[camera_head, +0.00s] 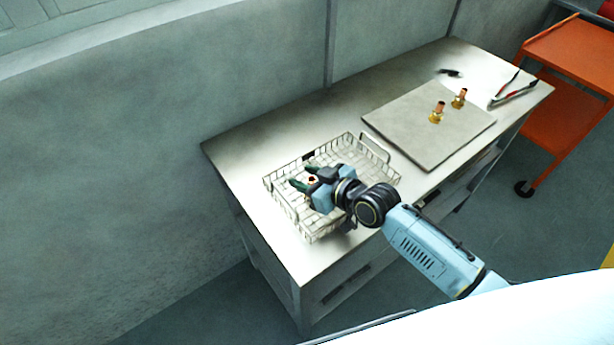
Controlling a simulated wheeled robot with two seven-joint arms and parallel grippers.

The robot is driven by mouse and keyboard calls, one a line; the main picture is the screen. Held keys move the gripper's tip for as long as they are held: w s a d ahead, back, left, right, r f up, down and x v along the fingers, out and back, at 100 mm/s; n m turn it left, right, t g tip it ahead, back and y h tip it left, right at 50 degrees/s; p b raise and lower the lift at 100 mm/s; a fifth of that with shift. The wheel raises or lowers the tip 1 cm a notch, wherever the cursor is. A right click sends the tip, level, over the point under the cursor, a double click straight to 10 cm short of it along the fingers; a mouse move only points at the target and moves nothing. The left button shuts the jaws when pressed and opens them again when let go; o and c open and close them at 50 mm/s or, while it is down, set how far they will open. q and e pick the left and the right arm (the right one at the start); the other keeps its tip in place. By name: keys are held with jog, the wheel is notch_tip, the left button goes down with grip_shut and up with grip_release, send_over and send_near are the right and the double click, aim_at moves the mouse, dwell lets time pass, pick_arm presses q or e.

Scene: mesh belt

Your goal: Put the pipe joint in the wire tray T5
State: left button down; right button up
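The wire tray (377,154), a pale mesh basket with raised handles, stands on the left half of the metal bench. My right gripper (304,178) reaches over the tray from the right, its dark green fingers inside the tray's outline. A copper-topped pipe joint (312,178) shows between the two fingers. The gripper hides most of it, so I cannot tell whether the fingers touch it or whether it rests on the mesh. Two more pipe joints, copper with brass bases, stand upright on a grey board: one nearer (437,114), one farther (460,98). My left gripper is out of view.
The grey board (410,128) lies on the bench (262,132) right of the tray. Red-handled pliers (513,90) and a small black item (449,72) lie at the far end. An orange cart (570,52) stands beyond the bench. A wall runs along the back.

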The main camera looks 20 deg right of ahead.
jog(key=shift+r, duration=0.2)
jog(key=v, duration=1.2)
jog(key=shift+p, duration=0.45)
jog(key=shift+f, duration=0.1)
